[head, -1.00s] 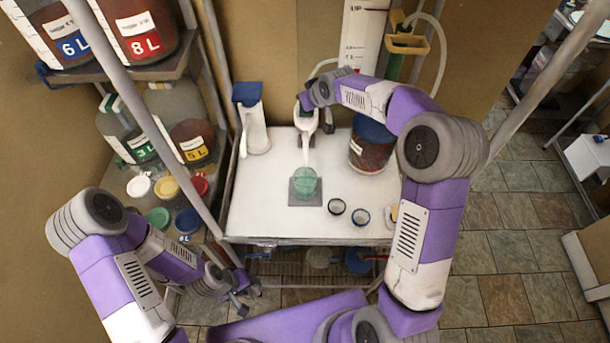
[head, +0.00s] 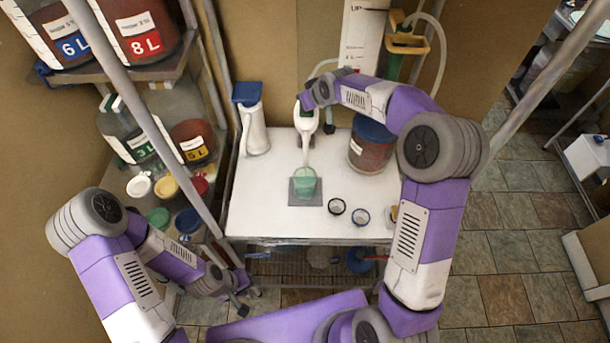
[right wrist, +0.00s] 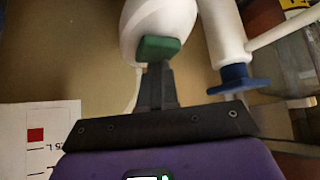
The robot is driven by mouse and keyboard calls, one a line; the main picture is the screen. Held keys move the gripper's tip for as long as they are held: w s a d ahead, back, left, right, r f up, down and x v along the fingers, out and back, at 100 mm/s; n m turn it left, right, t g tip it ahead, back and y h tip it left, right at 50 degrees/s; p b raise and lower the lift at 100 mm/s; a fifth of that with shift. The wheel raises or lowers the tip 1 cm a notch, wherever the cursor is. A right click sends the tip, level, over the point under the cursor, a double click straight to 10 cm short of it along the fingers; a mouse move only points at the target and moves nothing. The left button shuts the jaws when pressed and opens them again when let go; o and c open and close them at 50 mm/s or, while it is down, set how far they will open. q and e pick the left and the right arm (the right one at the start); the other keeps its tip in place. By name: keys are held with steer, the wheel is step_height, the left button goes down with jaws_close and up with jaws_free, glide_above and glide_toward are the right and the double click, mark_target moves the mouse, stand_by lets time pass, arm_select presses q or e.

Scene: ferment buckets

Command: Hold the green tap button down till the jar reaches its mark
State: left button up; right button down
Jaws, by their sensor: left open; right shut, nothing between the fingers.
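The white tap (head: 306,120) stands at the back of the white table, its spout over the jar. Its green button (right wrist: 158,48) shows in the right wrist view. My right gripper (right wrist: 157,72) is shut and empty, its tips against the button's lower edge as seen there; I cannot tell how far the button is pressed. The translucent green jar (head: 305,184) stands upright on a grey square pad (head: 295,202) under the spout. Its mark and exact fill level are too small to read. My left gripper (head: 241,301) is open and empty, low in front of the table.
A blue-lidded bucket (head: 371,152) stands at the right. Two small dark rings (head: 337,206) lie front right of the pad. Shelves with jars and lids (head: 158,217) stand left of the table.

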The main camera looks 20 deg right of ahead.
step_height(320, 180, up, 6)
steer(key=p, duration=0.4)
stand_by(0.5)
